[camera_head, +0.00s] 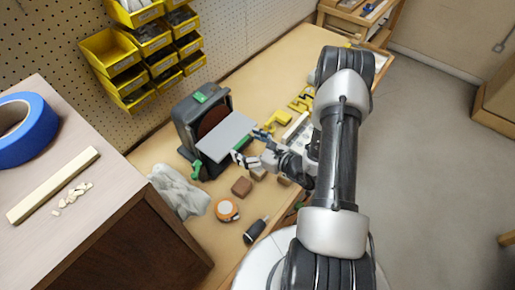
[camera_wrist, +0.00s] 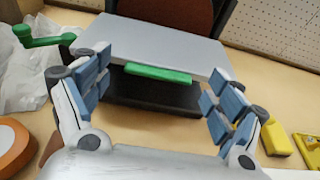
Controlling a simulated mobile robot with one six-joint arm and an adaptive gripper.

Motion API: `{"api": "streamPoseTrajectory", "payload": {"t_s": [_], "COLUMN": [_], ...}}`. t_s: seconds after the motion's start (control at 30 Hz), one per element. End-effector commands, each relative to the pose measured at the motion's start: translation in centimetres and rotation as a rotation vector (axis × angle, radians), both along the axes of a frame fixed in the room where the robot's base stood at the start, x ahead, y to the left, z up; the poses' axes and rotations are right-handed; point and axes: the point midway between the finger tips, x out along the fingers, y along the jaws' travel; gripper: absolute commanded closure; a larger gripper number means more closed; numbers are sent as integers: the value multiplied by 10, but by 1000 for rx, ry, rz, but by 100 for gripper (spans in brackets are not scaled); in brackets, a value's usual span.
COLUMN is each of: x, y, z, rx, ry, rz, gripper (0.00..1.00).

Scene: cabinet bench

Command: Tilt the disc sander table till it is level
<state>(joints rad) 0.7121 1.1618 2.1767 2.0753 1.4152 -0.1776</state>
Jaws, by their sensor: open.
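The disc sander (camera_head: 203,118) stands on the bench against the pegboard, with a dark body and a reddish-brown disc. Its grey table (camera_head: 226,136) sticks out in front of the disc and looks tilted in the head view; the exact angle is hard to tell. In the wrist view the table (camera_wrist: 170,42) has a green tab (camera_wrist: 158,73) at its near edge. A green crank handle (camera_wrist: 38,36) is at the left. My gripper (camera_wrist: 155,90) is open and empty, its blue-padded fingers either side of the green tab and apart from it. In the head view my gripper (camera_head: 252,147) is at the table's right edge.
An orange tape roll (camera_head: 227,209), brown wood blocks (camera_head: 241,187), a dark-handled tool (camera_head: 256,230) and a crumpled clear bag (camera_head: 180,192) lie near the sander. Yellow clamps (camera_head: 302,99) lie beyond my gripper. A cabinet (camera_head: 150,240) stands at the left.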

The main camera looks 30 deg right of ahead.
Motion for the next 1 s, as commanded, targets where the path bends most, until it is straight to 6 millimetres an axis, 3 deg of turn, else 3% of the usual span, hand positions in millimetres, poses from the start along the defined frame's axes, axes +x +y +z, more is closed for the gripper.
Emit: {"api": "streamPoseTrajectory", "payload": {"t_s": [0.5,0.7,1.0], "x": [-88,-100,-100], "y": [-38,-41,-41], "z": [24,28,28], "rx": [0,1,-1], "ry": [0,-2,-1], "rz": [-6,-1,-1], "gripper": [13,13,13]}}
